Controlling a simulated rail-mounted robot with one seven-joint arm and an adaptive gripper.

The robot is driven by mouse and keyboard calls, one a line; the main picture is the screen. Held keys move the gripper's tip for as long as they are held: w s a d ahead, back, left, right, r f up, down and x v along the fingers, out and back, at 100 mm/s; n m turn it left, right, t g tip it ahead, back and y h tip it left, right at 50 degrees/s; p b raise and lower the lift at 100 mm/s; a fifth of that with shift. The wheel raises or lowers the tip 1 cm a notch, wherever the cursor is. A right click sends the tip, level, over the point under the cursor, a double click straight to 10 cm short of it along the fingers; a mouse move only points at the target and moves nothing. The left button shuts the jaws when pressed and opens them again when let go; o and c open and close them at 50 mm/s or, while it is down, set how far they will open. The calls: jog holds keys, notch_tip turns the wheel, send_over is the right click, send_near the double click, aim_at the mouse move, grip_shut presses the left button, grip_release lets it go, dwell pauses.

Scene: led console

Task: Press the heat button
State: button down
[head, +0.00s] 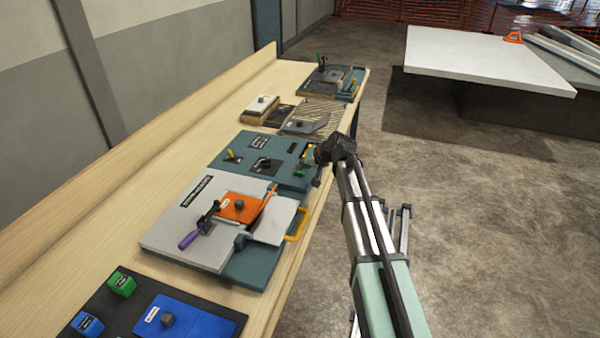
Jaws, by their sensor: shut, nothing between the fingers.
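A teal console panel (228,152) lies on the wooden bench, with a yellow-tipped lever (232,156), a dark knob plate (265,165) and small labels too small to read. My gripper (308,158) is at the right end of this panel, shut and empty, seen small and partly merged with the dark wrist. A small green part (300,172) shows just below it. I cannot tell which part is the heat button; it may be hidden by my gripper. I cannot tell whether my fingertips touch the panel.
Nearer stands a grey board (165,235) with an orange plate (240,207) and purple-handled lever (197,232). Blue and green boxes (122,283) sit at the front. Other boards (318,84) lie farther along the bench. A white table (480,55) stands right; open floor lies between.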

aim_at(302, 172)
jog(key=shift+f, duration=0.25)
jog(key=shift+r, duration=0.1)
dwell(0.5)
jog(key=shift+r, duration=0.75)
jog(key=shift+r, duration=0.1)
jog(key=shift+r+p, duration=1.15)
jog(key=shift+r, duration=1.3)
jog(key=shift+f, duration=0.1)
